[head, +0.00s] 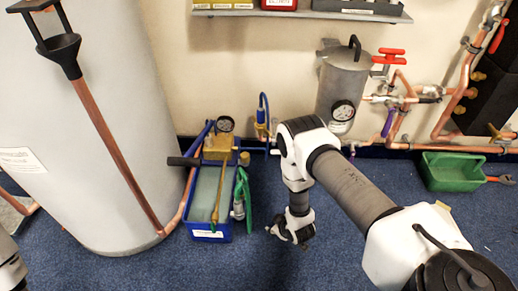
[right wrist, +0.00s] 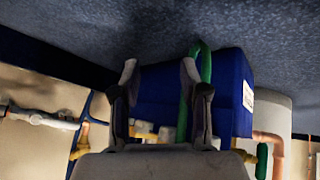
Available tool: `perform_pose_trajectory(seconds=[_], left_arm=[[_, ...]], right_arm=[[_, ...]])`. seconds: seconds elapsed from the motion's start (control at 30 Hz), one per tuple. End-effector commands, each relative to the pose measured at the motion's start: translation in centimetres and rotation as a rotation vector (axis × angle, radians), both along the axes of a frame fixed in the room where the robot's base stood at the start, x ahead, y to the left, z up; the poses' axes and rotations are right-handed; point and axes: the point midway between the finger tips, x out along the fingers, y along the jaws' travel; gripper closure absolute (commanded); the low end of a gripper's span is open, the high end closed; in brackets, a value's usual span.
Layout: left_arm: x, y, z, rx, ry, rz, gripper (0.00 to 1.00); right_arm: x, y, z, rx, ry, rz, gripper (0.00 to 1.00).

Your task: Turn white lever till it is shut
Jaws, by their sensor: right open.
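A small white part (head: 375,98), which looks like the white lever, lies along the copper pipework right of the grey canister. It is too small in the head view to tell its angle. A long white piece (right wrist: 40,117) shows at the left of the upside-down right wrist view; I cannot tell if it is the same part. My right gripper (head: 290,237) hangs low over the blue carpet, pointing down, apart from the pipework and left of the white part. In the right wrist view its two fingers (right wrist: 158,85) are spread and empty. My left gripper is out of view.
A large grey tank (head: 100,130) fills the left. The grey canister (head: 342,85), red handles (head: 390,55) and green tray (head: 452,172) are to the right. A shelf (head: 300,14) overhangs.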

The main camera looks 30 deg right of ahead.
Motion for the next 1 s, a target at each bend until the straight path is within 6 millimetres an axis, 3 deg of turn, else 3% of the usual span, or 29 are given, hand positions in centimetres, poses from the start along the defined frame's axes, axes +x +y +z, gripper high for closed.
perform_pose_trajectory(seconds=[0.1, 0.23, 0.37, 0.5, 0.63, 0.77, 1.0], left_arm=[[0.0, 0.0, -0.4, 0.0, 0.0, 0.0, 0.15], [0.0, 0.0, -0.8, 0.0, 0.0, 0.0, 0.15], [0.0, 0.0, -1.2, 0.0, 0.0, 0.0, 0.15], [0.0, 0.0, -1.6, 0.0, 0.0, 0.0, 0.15], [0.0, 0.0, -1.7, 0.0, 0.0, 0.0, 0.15], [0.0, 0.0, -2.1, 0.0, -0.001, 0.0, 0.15], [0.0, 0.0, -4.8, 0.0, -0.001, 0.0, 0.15]], right_arm=[[5.2, -3.4, -2.1, -0.117, -0.186, 0.101, 0.56], [10.9, -8.2, -2.5, -0.327, -0.433, 0.247, 0.56], [14.8, -13.3, -0.3, -0.631, -0.704, 0.425, 0.56], [15.9, -16.2, 3.8, -0.957, -0.944, 0.603, 0.56], [15.6, -16.7, 6.5, -1.135, -1.067, 0.697, 0.56], [16.0, -16.5, 7.3, -1.179, -1.1, 0.719, 0.56], [20.2, -15.4, 7.5, -1.177, -1.1, 0.715, 0.56]])
